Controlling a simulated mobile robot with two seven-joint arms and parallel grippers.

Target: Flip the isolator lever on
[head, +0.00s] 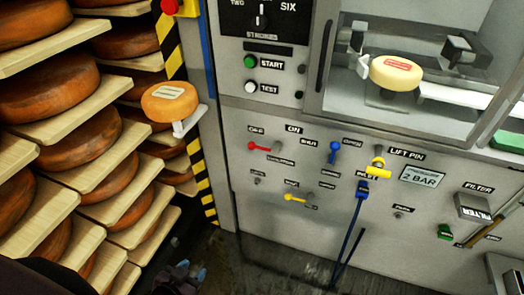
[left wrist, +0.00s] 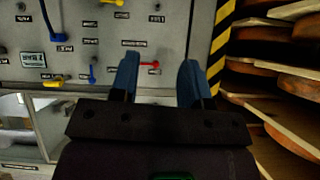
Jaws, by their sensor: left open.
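The isolator lever (head: 263,147) is a small red lever on the grey panel, under the OFF and ON labels. Its red knob points left, to the OFF side. It also shows in the left wrist view (left wrist: 149,65), where the picture is upside down, and there it appears between the fingers. My left gripper (head: 187,272) is low in the head view, below and left of the lever and apart from it. Its blue fingers (left wrist: 158,72) are spread with nothing between them. My right gripper is not in view.
A blue lever (head: 334,152), a yellow lever (head: 297,198) and a yellow lift pin (head: 376,168) are nearby on the panel. Shelves of cheese wheels (head: 50,93) stand at the left, beside a striped post (head: 200,180). One cheese (head: 169,102) sits on a small bracket.

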